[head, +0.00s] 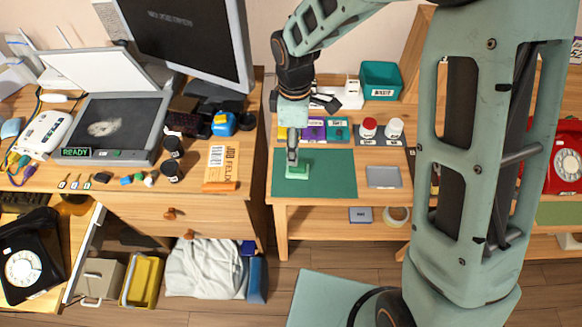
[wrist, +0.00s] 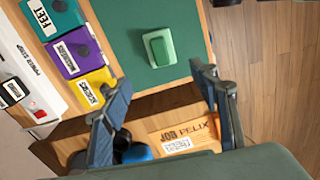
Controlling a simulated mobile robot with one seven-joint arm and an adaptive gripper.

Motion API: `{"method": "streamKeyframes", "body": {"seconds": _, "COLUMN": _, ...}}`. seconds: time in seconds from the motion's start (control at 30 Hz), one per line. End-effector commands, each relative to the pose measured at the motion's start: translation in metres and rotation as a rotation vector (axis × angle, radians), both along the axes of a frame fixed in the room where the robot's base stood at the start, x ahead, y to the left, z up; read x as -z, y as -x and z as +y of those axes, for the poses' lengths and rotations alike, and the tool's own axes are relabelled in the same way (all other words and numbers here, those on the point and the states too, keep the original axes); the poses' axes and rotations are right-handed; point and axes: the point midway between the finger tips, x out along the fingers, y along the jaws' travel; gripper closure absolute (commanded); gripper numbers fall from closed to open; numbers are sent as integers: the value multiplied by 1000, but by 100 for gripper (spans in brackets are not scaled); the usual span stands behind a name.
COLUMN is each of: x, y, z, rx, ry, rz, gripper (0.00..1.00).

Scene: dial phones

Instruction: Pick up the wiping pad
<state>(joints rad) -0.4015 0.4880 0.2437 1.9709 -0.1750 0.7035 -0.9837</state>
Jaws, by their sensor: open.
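A light green block with a raised darker green grip, which looks like the wiping pad (head: 298,175), lies on the dark green mat (head: 335,178) on the right-hand desk. In the wrist view the pad (wrist: 163,52) sits near the top centre, on the mat (wrist: 135,76), ahead of my fingertips. My gripper (head: 292,158) is just above the pad in the head view and overlaps its upper part there. In the wrist view my gripper (wrist: 160,77) has its two fingers spread wide, with nothing between them. I cannot tell the exact height gap.
A grey tray (head: 383,177) lies right of the mat. Behind it stand colored boxes (head: 313,129), a red-capped jar (head: 369,128) and a teal bin (head: 381,80). The left desk holds a monitor (head: 190,38) and an orange job booklet (head: 221,165). The mat around the pad is clear.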

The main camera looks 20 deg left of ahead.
Motion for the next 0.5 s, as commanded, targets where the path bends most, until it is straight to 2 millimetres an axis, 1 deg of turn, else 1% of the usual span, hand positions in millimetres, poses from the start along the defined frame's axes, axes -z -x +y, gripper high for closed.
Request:
{"method": "streamKeyframes", "body": {"seconds": 0.03, "x": 11, "y": 1, "z": -1, "rx": -1, "ry": 3, "rz": 5, "gripper": 45}}
{"method": "streamKeyframes", "body": {"seconds": 0.13, "x": 27, "y": 1, "z": -1, "rx": 0, "ry": 2, "rz": 3, "gripper": 45}}
{"method": "streamKeyframes", "body": {"seconds": 0.23, "x": 37, "y": 0, "z": -1, "rx": 1, "ry": 1, "rz": 1, "gripper": 45}}
{"method": "streamKeyframes", "body": {"seconds": 0.37, "x": 45, "y": 0, "z": -2, "rx": 3, "ry": 1, "rz": 1, "gripper": 45}}
{"method": "streamKeyframes", "body": {"seconds": 0.43, "x": 52, "y": 1, "z": -5, "rx": 3, "ry": 2, "rz": 2, "gripper": 45}}
{"method": "streamKeyframes", "body": {"seconds": 0.5, "x": 63, "y": 3, "z": -8, "rx": 2, "ry": 3, "rz": 4, "gripper": 45}}
